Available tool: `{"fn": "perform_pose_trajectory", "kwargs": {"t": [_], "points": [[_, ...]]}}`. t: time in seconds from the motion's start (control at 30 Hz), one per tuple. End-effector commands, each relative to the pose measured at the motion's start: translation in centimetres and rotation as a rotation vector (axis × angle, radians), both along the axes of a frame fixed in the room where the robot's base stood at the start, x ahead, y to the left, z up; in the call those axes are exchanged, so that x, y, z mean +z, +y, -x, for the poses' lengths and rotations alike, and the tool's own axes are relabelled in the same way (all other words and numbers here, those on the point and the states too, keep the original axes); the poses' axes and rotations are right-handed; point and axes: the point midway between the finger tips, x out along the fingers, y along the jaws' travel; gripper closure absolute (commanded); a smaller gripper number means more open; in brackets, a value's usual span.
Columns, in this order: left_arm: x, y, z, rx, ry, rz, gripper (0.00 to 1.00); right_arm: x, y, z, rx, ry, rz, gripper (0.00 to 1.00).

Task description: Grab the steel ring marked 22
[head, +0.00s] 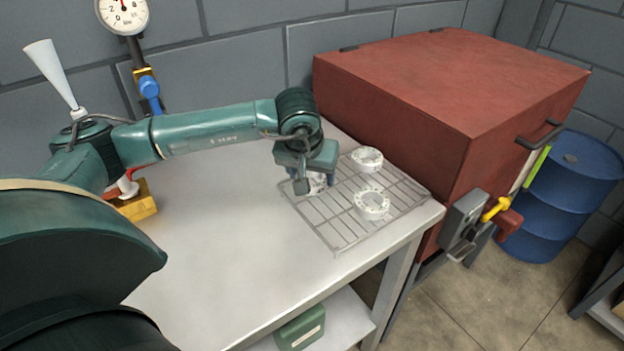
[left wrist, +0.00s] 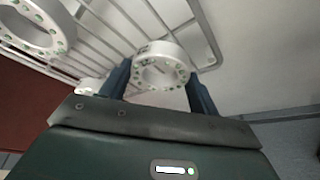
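Three pale steel rings with holes around their faces are in the head view. One is at the back of the wire rack (head: 337,233), another ring (head: 371,203) is nearer the front, and the third ring (head: 318,181) is partly hidden under my left gripper (head: 302,185). In the left wrist view this third ring (left wrist: 160,52) sits between the two dark fingers of my left gripper (left wrist: 158,78). The fingers stand apart on either side of it; I cannot tell whether both press on it. Another ring (left wrist: 62,18) shows at upper left. I cannot read any number. My right gripper is out of view.
The rack lies on a pale table (head: 225,235). A red furnace-like box (head: 450,85) stands close behind and right of the rack. A blue drum (head: 565,200) stands farther right. A yellow block (head: 137,203) is at the left. The table's middle is clear.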

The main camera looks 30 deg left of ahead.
Motion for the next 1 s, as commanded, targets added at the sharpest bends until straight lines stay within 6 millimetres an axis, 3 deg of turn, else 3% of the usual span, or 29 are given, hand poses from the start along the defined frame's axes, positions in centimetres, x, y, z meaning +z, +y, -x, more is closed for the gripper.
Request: {"fn": "perform_pose_trajectory", "kwargs": {"t": [0.4, 0.67, 0.77, 1.0], "points": [[0.0, 0.0, 0.0, 0.0, -0.001, 0.0, 0.74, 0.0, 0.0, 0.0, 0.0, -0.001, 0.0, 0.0], [0.4, 0.0, -0.1, 0.001, -0.004, 0.0, 0.75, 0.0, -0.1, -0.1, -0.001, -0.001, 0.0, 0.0], [1.4, 0.0, -0.2, 0.001, -0.007, 0.0, 0.75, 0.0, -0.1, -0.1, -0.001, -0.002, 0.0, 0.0], [6.0, 0.0, -0.2, -0.001, -0.01, 0.001, 0.75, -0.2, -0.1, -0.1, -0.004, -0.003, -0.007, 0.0]]}}
